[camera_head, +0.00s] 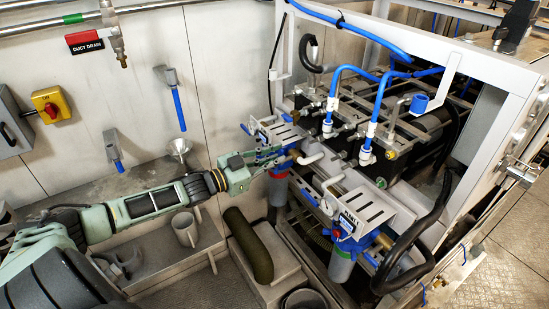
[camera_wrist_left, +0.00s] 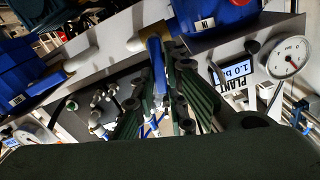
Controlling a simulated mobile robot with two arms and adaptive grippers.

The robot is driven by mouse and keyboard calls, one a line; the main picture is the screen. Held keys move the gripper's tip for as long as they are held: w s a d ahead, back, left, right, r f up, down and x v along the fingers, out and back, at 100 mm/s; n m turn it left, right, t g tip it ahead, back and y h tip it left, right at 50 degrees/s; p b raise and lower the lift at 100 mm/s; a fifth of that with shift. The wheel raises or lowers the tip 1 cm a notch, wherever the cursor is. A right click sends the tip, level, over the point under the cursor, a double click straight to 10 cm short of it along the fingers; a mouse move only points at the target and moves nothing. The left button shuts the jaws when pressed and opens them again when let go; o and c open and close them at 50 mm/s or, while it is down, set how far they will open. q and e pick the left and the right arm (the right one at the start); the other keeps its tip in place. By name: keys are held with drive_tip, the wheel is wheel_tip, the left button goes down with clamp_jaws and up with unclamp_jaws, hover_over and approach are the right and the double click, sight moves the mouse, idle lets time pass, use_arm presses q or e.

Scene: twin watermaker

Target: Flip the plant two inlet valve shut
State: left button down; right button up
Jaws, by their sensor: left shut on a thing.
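My left gripper (camera_head: 268,162) reaches in from the left to the farther of two filter units on the frame. In the left wrist view the green fingers of my left gripper (camera_wrist_left: 165,98) are closed around a blue lever handle (camera_wrist_left: 157,68). In the head view a blue part shows at the fingertips, but the fingers hide much of it. A small panel beside the handle reads "PLANT" with a lit display (camera_wrist_left: 236,70) of about 1.0; its number is not legible. My right gripper is not in view.
A round pressure gauge (camera_wrist_left: 288,58) is close to the fingers in the wrist view. The nearer unit has a bracket (camera_head: 365,208) and a blue-topped filter (camera_head: 342,262). White pipes and blue hoses (camera_head: 350,72) crowd the frame. A mug (camera_head: 185,229) stands below my arm.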

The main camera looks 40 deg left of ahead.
use_arm(q)
drive_tip(key=shift+w+a+f+n, duration=0.1)
drive_tip(key=shift+a+n, duration=0.05)
drive_tip(key=shift+n, duration=0.65)
drive_tip(key=shift+a+f+n, duration=0.1)
drive_tip(key=shift+n, duration=0.7)
drive_tip(key=c, duration=1.8)
unclamp_jaws()
drive_tip(key=shift+r, duration=0.2)
drive_tip(key=shift+a, duration=0.15)
drive_tip(key=v, duration=0.8)
